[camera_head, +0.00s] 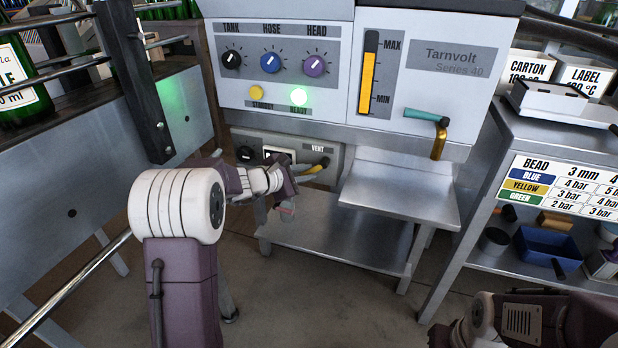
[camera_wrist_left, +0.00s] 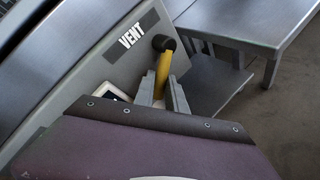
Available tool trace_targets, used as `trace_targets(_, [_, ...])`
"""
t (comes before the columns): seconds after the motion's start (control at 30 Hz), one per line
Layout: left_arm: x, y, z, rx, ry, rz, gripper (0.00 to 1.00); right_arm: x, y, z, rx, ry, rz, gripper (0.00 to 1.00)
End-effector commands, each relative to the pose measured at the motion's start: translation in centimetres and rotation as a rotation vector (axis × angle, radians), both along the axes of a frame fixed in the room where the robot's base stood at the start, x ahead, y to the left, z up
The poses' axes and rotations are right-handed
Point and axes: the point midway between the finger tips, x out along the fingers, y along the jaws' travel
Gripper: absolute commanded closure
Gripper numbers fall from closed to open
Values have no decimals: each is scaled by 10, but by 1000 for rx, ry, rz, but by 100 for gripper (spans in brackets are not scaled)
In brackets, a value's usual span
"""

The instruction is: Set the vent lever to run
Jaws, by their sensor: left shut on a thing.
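The vent lever (camera_head: 314,169) is a yellow handle with a dark round end, on the grey panel beside the VENT label (camera_head: 318,148). In the left wrist view the lever (camera_wrist_left: 163,72) runs down from its dark round end, just right of the VENT label (camera_wrist_left: 131,36). My left gripper (camera_wrist_left: 162,92) has its two grey fingers on either side of the lever's lower part and is shut on it. In the head view the left gripper (camera_head: 298,174) is at the lever, partly hidden by its own wrist. No run marking is readable.
A steel shelf (camera_head: 400,192) juts out to the right of the vent panel. Above are the dials (camera_head: 270,62), a glowing green light (camera_head: 299,97) and a teal-handled lever (camera_head: 425,116). My right arm (camera_head: 540,318) is at the lower right, its gripper out of sight.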

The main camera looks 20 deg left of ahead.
Motion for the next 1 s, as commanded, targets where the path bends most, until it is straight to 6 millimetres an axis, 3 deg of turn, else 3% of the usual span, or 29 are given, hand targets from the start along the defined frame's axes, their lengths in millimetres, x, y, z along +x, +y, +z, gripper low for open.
trace_targets(0.5, [0,6,22,456,-16,0,100,0,0,-6,0,0,0,100])
trace_targets(1.0, [0,6,33,669,-21,0,100,0,0,-2,0,0,0,100])
